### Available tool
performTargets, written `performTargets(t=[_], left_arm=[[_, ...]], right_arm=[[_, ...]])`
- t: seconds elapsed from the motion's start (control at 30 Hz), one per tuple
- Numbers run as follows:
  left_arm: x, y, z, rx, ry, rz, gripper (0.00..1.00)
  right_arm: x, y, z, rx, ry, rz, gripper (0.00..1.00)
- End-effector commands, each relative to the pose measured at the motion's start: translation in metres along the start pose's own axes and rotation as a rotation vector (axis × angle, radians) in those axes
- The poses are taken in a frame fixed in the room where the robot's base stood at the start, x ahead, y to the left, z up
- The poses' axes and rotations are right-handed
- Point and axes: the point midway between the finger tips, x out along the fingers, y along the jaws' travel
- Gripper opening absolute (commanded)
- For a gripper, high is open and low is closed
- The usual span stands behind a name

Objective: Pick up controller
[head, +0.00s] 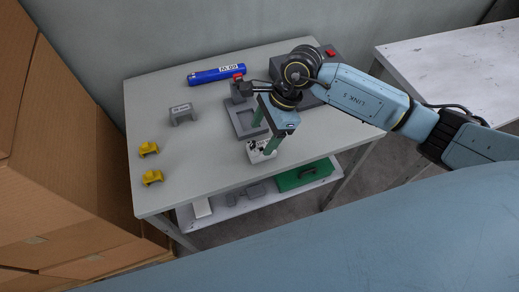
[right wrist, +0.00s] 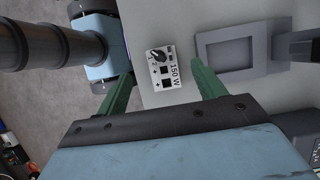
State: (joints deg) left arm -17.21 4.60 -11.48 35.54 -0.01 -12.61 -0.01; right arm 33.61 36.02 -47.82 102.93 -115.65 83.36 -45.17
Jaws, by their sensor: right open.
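The controller (head: 257,153) is a small white box near the front edge of the grey table. Its face carries a "150 W" label, a dark knob and dark square marks, which show in the right wrist view (right wrist: 162,71). My right gripper (head: 265,134) is open above the controller, with its green fingers pointing down. In the right wrist view the gripper (right wrist: 163,80) has one finger on each side of the controller, with gaps between. It holds nothing. Part of the controller is hidden by a finger in the head view. My left gripper is not in view.
A grey fixture with a square recess (head: 238,124) stands beside the controller. A blue cylinder (head: 205,77), a grey bracket (head: 182,114) and two yellow pieces (head: 149,149) lie on the table's left. A dark grey box (head: 321,68) stands behind. Cartons (head: 60,160) are left.

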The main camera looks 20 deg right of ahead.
Motion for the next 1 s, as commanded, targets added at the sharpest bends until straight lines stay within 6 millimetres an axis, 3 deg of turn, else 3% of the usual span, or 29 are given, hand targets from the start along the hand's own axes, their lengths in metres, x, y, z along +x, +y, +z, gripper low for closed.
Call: performTargets(t=[0.23, 0.5, 0.8, 1.0], left_arm=[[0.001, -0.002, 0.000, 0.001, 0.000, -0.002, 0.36], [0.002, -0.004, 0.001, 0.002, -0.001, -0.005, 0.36], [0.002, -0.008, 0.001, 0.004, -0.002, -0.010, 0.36], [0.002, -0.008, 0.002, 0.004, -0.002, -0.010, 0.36]], right_arm=[[0.020, 0.000, 0.000, 0.002, -0.002, 0.002, 0.69], [0.058, -0.001, -0.003, 0.002, -0.003, 0.002, 0.69], [0.064, -0.002, -0.003, 0.000, -0.002, -0.001, 0.69], [0.063, -0.002, -0.003, 0.001, -0.002, -0.001, 0.46]])
